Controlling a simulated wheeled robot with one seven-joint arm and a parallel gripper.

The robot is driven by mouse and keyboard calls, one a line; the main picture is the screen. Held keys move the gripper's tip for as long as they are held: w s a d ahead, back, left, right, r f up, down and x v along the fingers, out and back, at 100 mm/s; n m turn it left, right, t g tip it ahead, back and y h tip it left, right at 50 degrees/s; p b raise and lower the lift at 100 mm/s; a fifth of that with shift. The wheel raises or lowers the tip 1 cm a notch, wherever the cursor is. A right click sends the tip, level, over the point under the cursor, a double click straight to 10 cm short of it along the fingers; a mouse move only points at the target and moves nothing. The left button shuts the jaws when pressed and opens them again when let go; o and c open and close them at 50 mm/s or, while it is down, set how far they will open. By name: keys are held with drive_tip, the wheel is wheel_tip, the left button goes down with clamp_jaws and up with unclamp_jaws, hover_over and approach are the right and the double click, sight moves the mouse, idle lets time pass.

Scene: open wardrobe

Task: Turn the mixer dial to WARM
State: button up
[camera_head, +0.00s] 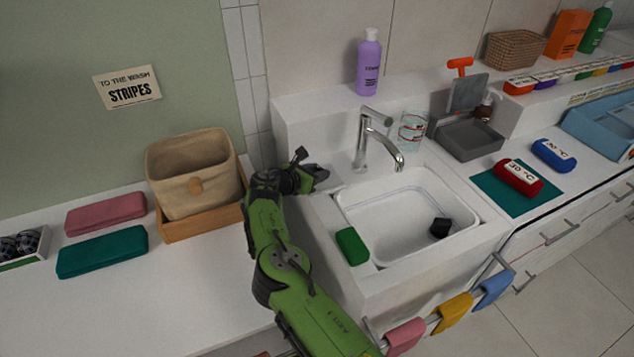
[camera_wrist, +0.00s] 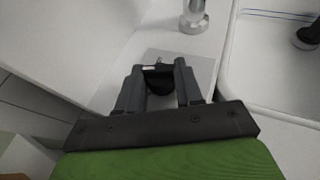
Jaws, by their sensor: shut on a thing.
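My gripper (camera_head: 312,176) reaches down to the ledge at the left of the sink in the head view. In the wrist view my gripper (camera_wrist: 158,70) has its two fingers on either side of a dark mixer dial (camera_wrist: 160,80), shut on it. The dial sits at a grey plate (camera_wrist: 205,71) on the white ledge. A small white mark shows at the dial's far edge. The dial is hidden by my gripper in the head view. No WARM marking can be read in either view, so the dial's setting cannot be told.
The chrome tap (camera_head: 366,135) stands close behind my gripper, with its base (camera_wrist: 194,18) near in the wrist view. A white basin (camera_head: 400,215) lies to the right. A beige bin (camera_head: 190,175) in a wooden tray is left of my arm. A green sponge (camera_head: 352,246) lies on the sink's front-left edge.

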drive_tip(key=shift+m+g+b, duration=0.3)
drive_tip(key=shift+g+b, duration=0.1)
drive_tip(key=shift+b, duration=0.25)
drive_tip(key=o, duration=1)
drive_tip(key=p+v, duration=0.1)
drive_tip(key=v, duration=0.7)
drive_tip(key=p+v, duration=0.1)
drive_tip(key=v, duration=0.6)
drive_tip(key=shift+s+a+f+p, duration=0.1)
drive_tip(key=shift+s+a+p, duration=0.15)
drive_tip(key=shift+a+p, duration=0.15)
